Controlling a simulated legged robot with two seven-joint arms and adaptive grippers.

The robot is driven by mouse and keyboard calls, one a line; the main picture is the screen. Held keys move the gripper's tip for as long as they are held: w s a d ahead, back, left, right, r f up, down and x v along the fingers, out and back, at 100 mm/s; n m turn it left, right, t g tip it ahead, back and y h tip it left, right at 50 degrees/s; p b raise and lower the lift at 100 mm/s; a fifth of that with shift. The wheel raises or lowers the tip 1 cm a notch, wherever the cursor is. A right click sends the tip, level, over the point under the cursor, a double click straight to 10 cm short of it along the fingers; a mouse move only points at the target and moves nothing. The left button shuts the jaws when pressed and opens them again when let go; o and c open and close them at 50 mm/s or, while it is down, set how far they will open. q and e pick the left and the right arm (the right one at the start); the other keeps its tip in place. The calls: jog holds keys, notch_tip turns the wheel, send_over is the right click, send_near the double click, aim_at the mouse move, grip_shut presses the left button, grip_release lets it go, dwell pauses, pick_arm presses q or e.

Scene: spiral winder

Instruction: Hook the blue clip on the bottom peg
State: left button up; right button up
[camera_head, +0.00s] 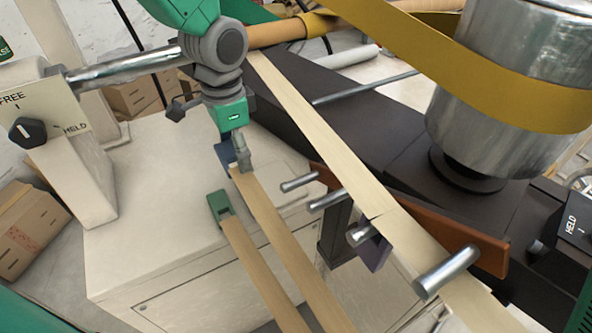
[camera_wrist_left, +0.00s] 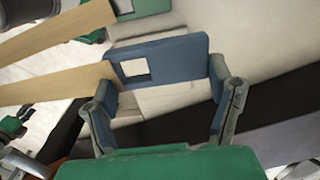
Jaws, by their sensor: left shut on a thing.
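My left gripper (camera_head: 240,163) hangs above the pale cabinet and is shut on the blue clip (camera_head: 226,153). In the left wrist view the blue clip (camera_wrist_left: 185,53), a flat plate with a square window, spans between the two fingers of the gripper (camera_wrist_left: 163,85). A tan strap (camera_head: 285,245) runs from the blue clip down toward the bottom of the head view. Several metal pegs stick out to the right of the gripper, apart from the clip; the lowest in the picture is a thick peg (camera_head: 446,272). My right gripper is not in view.
A green clip (camera_head: 217,205) on a second tan strap (camera_head: 262,275) lies left of the blue one. A purple clip (camera_head: 375,252) hangs by a middle peg (camera_head: 361,234). A wide pale band (camera_head: 330,145) crosses past the pegs. A metal drum (camera_head: 510,75) stands at upper right.

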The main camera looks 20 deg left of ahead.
pick_arm(q)
jog(key=shift+d, duration=0.3)
